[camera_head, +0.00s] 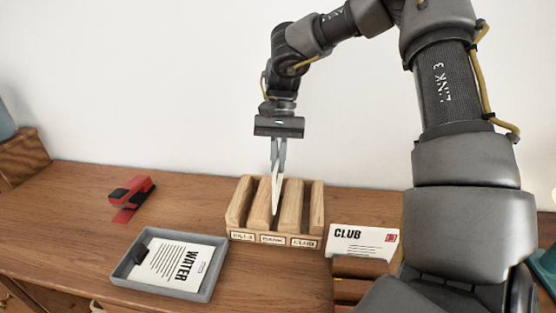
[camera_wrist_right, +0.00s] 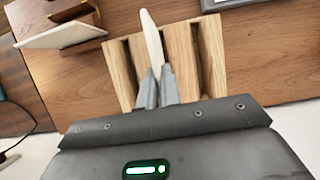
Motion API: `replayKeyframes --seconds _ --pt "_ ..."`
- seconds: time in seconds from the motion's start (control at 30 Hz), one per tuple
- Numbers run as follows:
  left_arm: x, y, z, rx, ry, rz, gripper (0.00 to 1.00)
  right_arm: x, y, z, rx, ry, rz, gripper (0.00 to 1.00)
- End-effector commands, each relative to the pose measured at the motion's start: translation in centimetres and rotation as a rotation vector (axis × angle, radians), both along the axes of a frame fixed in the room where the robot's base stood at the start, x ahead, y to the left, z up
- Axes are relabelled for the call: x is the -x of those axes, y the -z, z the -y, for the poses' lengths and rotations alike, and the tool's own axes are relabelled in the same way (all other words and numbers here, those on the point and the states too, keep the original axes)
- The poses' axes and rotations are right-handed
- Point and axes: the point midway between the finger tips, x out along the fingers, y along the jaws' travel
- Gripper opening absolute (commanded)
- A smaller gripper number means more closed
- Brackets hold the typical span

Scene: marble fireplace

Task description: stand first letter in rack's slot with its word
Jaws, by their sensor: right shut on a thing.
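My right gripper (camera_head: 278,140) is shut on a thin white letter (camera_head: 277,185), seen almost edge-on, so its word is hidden. The letter points down at the middle slot of the wooden rack (camera_head: 312,242). It also shows in the right wrist view (camera_wrist_right: 152,40), between the rack's middle dividers (camera_wrist_right: 181,60); I cannot tell how deep it sits. The rack has three slots with small front labels; the middle one looks like BANK and the right one like CLUB, the left is unclear. A WATER letter (camera_head: 165,262) lies in a grey tray (camera_head: 207,285). My left gripper is out of view.
A letter marked CLUB (camera_head: 362,241) leans in a wooden holder (camera_head: 360,267) right of the rack. A red and black stapler (camera_head: 131,195) lies at the left. The white wall (camera_head: 150,90) rises behind. The desk (camera_head: 190,205) is clear between stapler and rack.

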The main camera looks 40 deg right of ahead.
Motion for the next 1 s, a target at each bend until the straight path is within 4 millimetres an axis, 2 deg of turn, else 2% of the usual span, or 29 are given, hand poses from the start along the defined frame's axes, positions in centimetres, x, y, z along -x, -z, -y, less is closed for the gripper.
replayKeyframes --seconds 0.53,1.0 --pt "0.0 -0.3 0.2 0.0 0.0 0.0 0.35 0.0 0.0 0.0 0.0 0.0 0.0 0.0" --pt "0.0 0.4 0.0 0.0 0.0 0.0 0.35 0.0 1.3 0.0 0.001 0.0 -0.001 0.0"
